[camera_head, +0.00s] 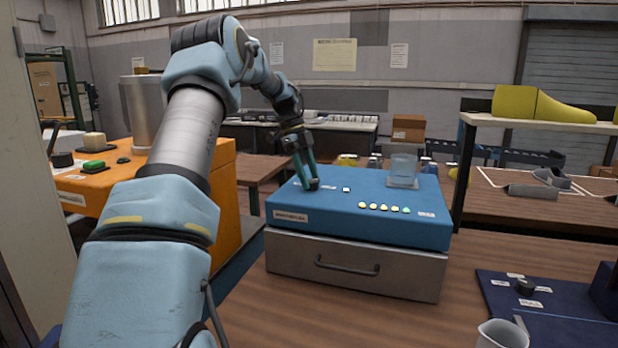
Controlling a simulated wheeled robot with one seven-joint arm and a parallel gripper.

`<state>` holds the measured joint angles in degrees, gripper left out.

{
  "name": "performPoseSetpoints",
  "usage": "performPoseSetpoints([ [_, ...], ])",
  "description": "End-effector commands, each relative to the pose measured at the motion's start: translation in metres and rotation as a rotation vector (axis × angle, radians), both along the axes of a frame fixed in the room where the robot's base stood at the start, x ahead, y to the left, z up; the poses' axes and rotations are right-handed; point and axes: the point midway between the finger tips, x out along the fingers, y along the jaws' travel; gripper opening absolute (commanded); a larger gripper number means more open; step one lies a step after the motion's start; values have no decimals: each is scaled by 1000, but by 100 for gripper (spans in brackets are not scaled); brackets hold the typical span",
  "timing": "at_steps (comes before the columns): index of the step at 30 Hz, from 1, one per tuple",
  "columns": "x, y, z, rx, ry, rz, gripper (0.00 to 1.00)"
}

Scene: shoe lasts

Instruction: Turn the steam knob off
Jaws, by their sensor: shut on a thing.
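A blue machine (330,215) with a grey drawer stands on the brown table. My gripper (311,183) reaches down to the left part of its top and is shut on a small dark knob (314,185) there. The fingers partly cover this knob, so its pointer direction cannot be read. Small labels lie beside it, too small to read, so I cannot confirm that it is the steam knob. A row of several small lights (384,207), yellow and one greenish, shows on the machine's top.
A clear container (403,168) stands on the machine's back right. A dark blue panel with a black knob (525,287) lies at right, near a metal jug (502,335). An orange unit (190,190) stands left. A shelf (540,121) with a yellow shoe last is at right.

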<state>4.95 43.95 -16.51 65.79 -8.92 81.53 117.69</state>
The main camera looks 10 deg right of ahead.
Motion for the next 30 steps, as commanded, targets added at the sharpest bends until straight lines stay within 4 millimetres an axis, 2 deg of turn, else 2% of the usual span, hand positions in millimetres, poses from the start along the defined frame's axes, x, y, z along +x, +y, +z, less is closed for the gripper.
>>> performPoseSetpoints([
  [11,-1,1,-2,1,-1,152,0],
  [30,-5,3,-3,0,-2,743,0],
])
